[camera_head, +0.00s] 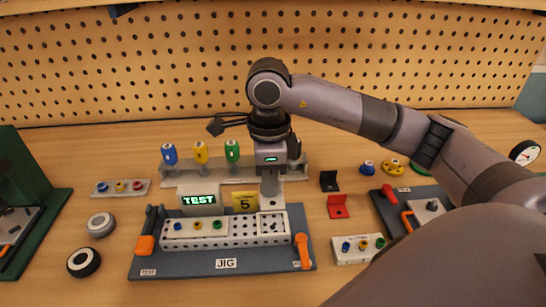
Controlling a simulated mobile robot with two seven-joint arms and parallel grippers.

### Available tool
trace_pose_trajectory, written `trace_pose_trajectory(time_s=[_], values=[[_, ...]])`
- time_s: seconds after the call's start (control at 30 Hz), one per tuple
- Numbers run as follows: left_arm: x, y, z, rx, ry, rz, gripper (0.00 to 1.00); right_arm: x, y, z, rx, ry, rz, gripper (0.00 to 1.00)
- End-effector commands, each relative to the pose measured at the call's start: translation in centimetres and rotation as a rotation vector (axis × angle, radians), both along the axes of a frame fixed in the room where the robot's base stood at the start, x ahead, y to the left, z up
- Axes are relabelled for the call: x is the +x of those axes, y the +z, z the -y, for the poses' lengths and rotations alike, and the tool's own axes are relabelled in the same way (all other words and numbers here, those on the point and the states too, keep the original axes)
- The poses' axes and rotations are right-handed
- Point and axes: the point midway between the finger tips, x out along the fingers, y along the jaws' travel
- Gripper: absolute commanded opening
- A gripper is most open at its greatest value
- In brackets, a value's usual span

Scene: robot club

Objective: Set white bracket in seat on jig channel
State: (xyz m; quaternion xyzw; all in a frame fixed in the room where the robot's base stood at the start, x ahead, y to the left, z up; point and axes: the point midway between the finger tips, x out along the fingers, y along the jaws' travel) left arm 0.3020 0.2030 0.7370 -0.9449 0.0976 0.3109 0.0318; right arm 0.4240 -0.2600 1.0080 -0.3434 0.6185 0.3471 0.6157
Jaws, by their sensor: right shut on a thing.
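My right gripper (270,191) points straight down over the right part of the jig (250,264). It is shut on the white bracket (271,204), a small pale piece mostly hidden by the fingers. The bracket is over or just behind the right end of the white perforated channel (235,236). I cannot tell whether it touches the channel. The channel lies along the blue-grey jig base, with blue, yellow and green buttons on its left part. My left gripper is not in view.
A TEST display (198,199) and a yellow block marked 5 (244,201) stand behind the channel. Orange-handled clamps (302,250) flank it. A black bracket (329,181) and a red bracket (338,207) lie to the right. Coloured-handled tools (200,153) stand in a rack behind.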

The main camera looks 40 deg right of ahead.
Motion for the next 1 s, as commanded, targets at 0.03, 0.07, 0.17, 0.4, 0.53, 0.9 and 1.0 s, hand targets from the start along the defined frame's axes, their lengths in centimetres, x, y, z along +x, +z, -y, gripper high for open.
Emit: trace_pose_trajectory(time_s=[0.03,0.07,0.17,0.4,0.53,0.9,1.0], values=[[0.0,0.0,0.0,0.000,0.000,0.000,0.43,-0.1,-0.1,-0.1,0.000,0.000,0.000,0.00],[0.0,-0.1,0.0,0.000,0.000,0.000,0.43,-0.2,-0.2,-0.2,0.000,0.000,0.000,0.00],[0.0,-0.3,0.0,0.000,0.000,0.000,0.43,-0.2,-0.5,-0.2,0.000,0.000,0.000,0.00],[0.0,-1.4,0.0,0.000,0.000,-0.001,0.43,-0.2,-2.1,-0.2,0.001,0.000,-0.001,0.00],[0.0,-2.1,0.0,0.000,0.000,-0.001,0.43,-0.2,-3.3,-0.1,0.000,0.000,-0.001,0.00],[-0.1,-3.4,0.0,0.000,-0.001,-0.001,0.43,-0.2,-5.4,-0.1,0.000,0.000,0.000,0.00],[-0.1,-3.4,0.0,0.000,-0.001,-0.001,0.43,-0.2,-5.4,-0.1,0.000,0.000,0.000,0.00]])
